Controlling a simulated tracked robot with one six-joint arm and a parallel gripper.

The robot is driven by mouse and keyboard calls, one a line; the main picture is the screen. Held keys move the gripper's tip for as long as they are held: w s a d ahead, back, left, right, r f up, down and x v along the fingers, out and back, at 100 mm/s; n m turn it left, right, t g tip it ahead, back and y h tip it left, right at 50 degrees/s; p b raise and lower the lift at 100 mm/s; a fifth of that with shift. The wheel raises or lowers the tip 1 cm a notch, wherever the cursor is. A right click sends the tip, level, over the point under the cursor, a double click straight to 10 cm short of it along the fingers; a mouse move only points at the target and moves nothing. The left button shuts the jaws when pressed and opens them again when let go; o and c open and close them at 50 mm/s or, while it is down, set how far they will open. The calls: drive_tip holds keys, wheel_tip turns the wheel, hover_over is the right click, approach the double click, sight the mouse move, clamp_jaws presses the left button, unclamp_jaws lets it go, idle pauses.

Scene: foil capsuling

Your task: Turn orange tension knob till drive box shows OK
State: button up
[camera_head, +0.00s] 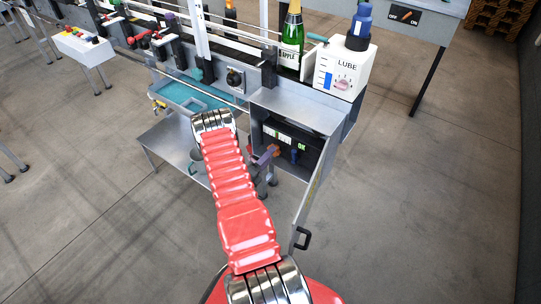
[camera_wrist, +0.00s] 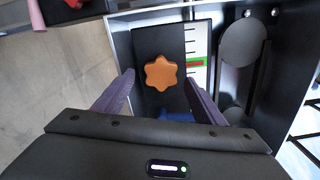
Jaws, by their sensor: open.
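The orange star-shaped tension knob (camera_wrist: 161,73) sits on a dark panel inside the open drive box. In the wrist view it lies between the two purple fingers of my open gripper (camera_wrist: 160,79), with a gap on both sides. In the head view my gripper (camera_head: 264,158) is at the left of the box opening. Beside the knob, a white scale (camera_wrist: 196,42) has a green band with a red mark at it. In the head view the drive box (camera_head: 295,108) shows small green lettering that looks like OK (camera_head: 302,147).
The box door (camera_head: 305,205) hangs open at the right. A LUBE container (camera_head: 340,75) and a green bottle (camera_head: 291,42) stand above the box. A metal shelf (camera_head: 165,150) is at the left of my arm. A round dark pulley with a belt (camera_wrist: 240,45) is right of the scale.

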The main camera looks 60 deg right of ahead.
drive_tip(key=w+a, duration=0.1)
drive_tip(key=a, duration=0.9)
drive_tip(key=shift+w+a, duration=0.4)
drive_tip(key=shift+f, duration=0.1)
